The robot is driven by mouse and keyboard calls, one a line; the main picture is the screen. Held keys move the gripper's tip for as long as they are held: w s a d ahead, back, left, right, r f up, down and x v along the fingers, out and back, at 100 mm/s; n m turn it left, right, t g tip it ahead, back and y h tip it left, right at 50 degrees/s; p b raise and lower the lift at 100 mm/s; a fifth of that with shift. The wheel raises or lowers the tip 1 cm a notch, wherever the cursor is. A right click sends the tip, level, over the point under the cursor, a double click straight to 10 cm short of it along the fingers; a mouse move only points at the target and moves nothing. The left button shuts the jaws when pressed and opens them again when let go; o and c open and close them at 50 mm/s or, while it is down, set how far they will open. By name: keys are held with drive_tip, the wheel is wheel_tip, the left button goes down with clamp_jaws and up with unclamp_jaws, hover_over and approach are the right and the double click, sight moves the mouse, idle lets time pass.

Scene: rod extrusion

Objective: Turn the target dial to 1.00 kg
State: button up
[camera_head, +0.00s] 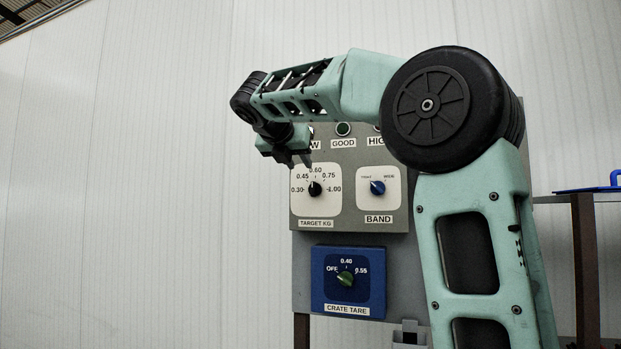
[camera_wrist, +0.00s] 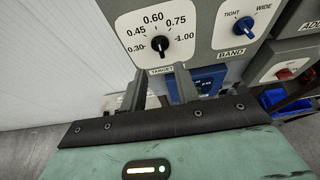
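The target dial is a black knob (camera_head: 315,188) on a white plate labelled TARGET KG, with marks 0.30, 0.45, 0.60, 0.75 and 1.00. It also shows in the wrist view (camera_wrist: 160,45), where the 1.00 mark is at its right. Its pointer is too small to read surely. My gripper (camera_head: 292,160) is in front of the panel, up and left of the knob in the head view. In the wrist view my gripper (camera_wrist: 160,72) has its two fingers apart with nothing between them. The knob appears beyond the fingertips, apart from them.
A blue BAND knob (camera_head: 377,187) sits right of the target dial. A blue CRATE TARE box (camera_head: 347,282) with a green knob is below. Indicator lamps (camera_head: 343,129) are above, partly behind my arm. A red knob (camera_wrist: 284,74) is farther right. The wall (camera_head: 130,180) side at left is clear.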

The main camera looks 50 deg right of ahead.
sight(312, 184)
drive_tip(key=p+x, duration=0.3)
drive_tip(key=x, duration=0.7)
drive_tip(key=shift+w+d+f, duration=0.2)
drive_tip(key=shift+d, duration=0.1)
clamp_jaws()
